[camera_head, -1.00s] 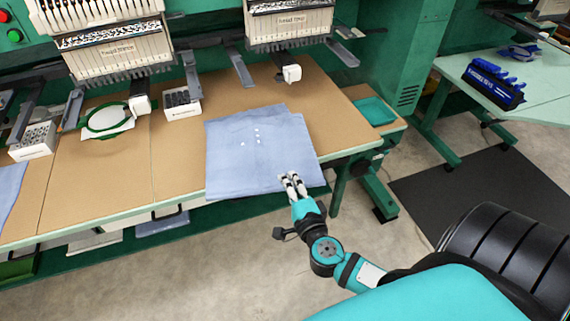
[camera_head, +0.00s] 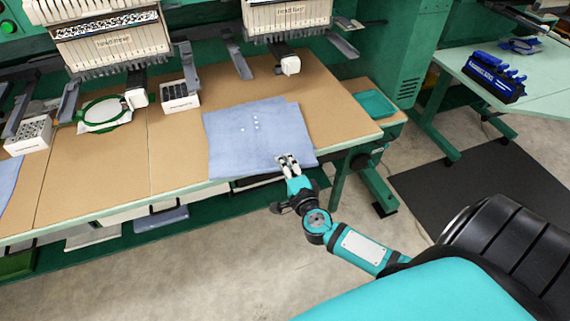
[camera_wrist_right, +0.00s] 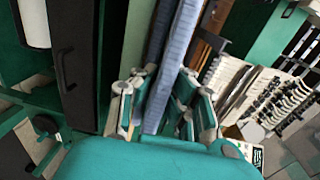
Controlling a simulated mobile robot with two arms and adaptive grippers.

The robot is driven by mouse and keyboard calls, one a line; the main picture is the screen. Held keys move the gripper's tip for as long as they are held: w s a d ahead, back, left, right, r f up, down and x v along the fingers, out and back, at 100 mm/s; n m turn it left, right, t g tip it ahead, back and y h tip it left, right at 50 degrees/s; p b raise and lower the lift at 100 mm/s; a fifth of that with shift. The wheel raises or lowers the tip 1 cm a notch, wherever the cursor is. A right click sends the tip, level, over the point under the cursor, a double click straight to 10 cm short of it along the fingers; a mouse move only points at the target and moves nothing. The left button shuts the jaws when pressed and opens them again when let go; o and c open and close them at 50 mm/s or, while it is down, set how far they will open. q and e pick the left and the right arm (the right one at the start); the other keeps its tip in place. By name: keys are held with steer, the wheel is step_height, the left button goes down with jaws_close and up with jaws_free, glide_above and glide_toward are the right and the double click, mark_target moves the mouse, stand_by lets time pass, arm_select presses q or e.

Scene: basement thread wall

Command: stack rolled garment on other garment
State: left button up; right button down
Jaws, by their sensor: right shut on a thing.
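A light blue garment (camera_head: 250,130) lies flat on the tan worktable, close to its front edge, with several small white spots on it. My right gripper (camera_head: 288,161) is at the garment's front right edge. In the right wrist view the garment (camera_wrist_right: 172,65) runs as a blue strip between the fingers of the right gripper (camera_wrist_right: 162,103), which is shut on it. Part of another light blue garment (camera_head: 8,178) shows at the left edge of the head view, cut off by the frame. I see no clearly rolled garment. My left gripper is out of view.
Embroidery machine heads (camera_head: 110,45) hang over the back of the worktable (camera_head: 175,185). A green hoop (camera_head: 104,114) and a white box (camera_head: 180,97) stand to the left of the garment. A teal tray (camera_head: 375,104) lies to the right. Bare tabletop shows on both sides of the garment.

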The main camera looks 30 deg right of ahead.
steer(key=c, duration=1.9)
jaws_free()
steer(key=shift+f, duration=0.15)
steer(key=o, duration=0.4)
steer(key=shift+o, duration=0.2)
steer(key=shift+r, duration=0.2)
steer(key=v, duration=1.2)
steer(key=shift+b, duration=0.45)
